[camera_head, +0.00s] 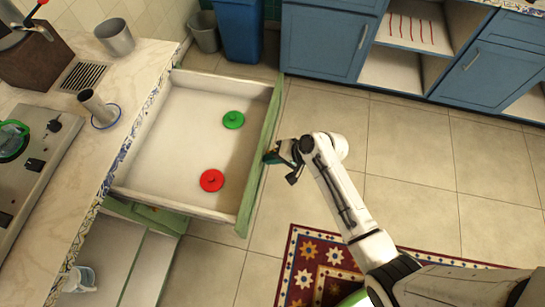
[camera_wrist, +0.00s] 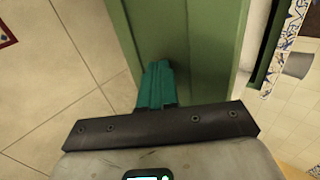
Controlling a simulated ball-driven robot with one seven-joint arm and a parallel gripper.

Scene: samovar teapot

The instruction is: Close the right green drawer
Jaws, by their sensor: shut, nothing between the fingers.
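The green drawer (camera_head: 262,150) stands pulled far out from the counter, its green front facing right in the head view. Inside its pale tray lie a green lid (camera_head: 233,120) and a red lid (camera_head: 212,180). My gripper (camera_head: 272,157) is at the outer side of the drawer front, near the middle of its length. In the wrist view, my teal fingers (camera_wrist: 157,82) are shut together with nothing between them. Their tips are at the green drawer front (camera_wrist: 195,35); I cannot tell whether they touch it.
The marble counter (camera_head: 135,70) runs along the left, with a stove (camera_head: 35,160), a metal cup (camera_head: 95,103) and a metal bucket (camera_head: 115,37). Blue cabinets (camera_head: 325,45) stand at the back. A patterned rug (camera_head: 300,265) lies below; tiled floor right of the drawer is clear.

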